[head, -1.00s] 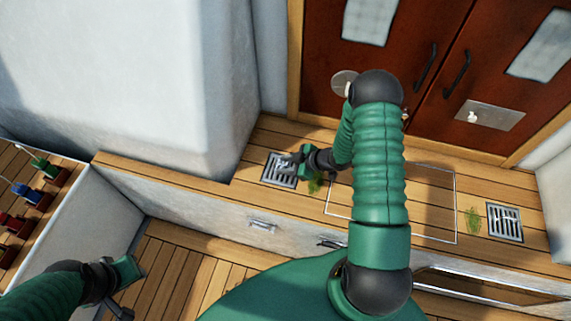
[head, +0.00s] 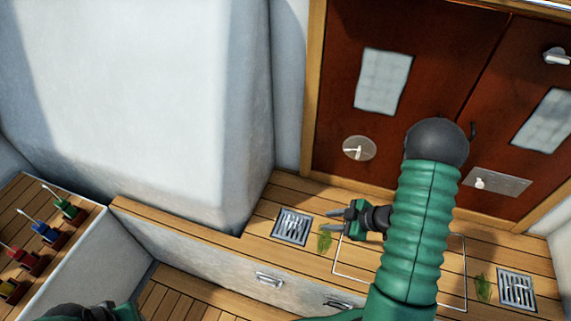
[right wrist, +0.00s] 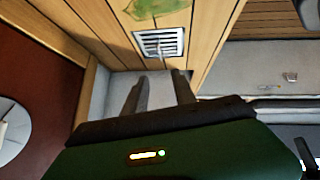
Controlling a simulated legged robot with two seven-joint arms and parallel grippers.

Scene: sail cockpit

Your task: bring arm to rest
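My right arm shows large in the head view. Its gripper (head: 332,222) hangs over the wooden bench, just right of the left drain grate (head: 290,226) and near a green weed patch (head: 325,240). The two fingers are apart with nothing between them. The right wrist view shows the same two fingers (right wrist: 160,92) spread and empty, with the grate (right wrist: 163,42) beyond them. Part of my left arm (head: 85,312) shows at the bottom left edge of the head view; its fingertips cannot be made out.
Red-brown doors (head: 420,80) with a round plate (head: 359,148) stand behind the bench. A second grate (head: 517,288) and weed patch (head: 483,288) lie at right. Small colored levers (head: 45,232) stand on the left ledge. A white wall block (head: 130,110) rises at left.

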